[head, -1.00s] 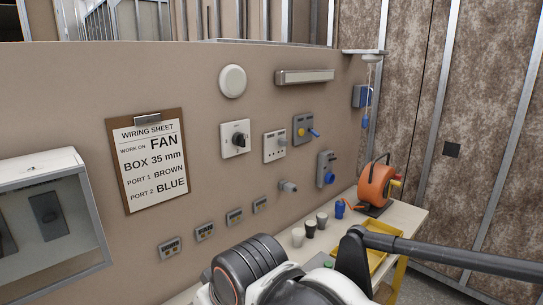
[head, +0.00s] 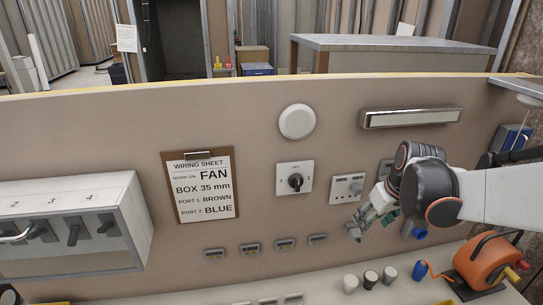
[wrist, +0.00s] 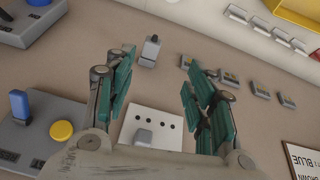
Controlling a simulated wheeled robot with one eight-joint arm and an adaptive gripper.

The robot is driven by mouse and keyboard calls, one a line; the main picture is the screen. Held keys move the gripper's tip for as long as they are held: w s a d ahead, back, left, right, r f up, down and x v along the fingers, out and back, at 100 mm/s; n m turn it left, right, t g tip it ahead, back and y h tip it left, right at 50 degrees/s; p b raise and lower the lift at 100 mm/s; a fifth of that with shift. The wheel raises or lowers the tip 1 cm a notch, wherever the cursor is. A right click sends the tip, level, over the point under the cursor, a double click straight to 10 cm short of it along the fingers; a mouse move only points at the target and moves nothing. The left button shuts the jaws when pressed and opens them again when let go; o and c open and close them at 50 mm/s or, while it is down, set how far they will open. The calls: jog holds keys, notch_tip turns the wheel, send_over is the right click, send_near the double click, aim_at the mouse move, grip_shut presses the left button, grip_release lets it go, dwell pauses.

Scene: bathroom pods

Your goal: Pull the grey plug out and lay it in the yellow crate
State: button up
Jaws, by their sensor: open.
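A grey plug-like fitting (wrist: 150,52) stands out from the wall beyond my fingers in the wrist view. In the head view it shows just below my fingertips (head: 354,233). My gripper (wrist: 155,97) is open with nothing between its teal fingers; in the head view it is near the wall (head: 372,213). A white socket plate (wrist: 150,128) with dark holes and a grey block lies nearer the palm. A yellow edge (wrist: 300,12) at the top right of the wrist view looks like a crate; its inside is mostly out of view.
A grey box with a blue lever and yellow button (wrist: 62,130) is left of my fingers. Several small terminal blocks (head: 250,248) line the wall. Cups (head: 370,280) and an orange cable reel (head: 482,262) stand on the bench. A rotary switch (head: 295,181) is left of the socket plate.

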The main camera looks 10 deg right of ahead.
jog(key=d+m, duration=0.1)
jog(key=d, duration=0.1)
jog(key=b, duration=0.2)
send_near(362, 238)
jog(key=x, duration=0.5)
jog(key=a+x, duration=0.1)
jog(key=x, duration=0.2)
jog(key=shift+w+a, duration=0.1)
jog(key=shift+w, duration=0.15)
grip_shut()
jog(key=shift+s+b, duration=0.3)
jog(key=shift+s, duration=0.45)
dwell(0.9)
jog(key=shift+s, duration=1.5)
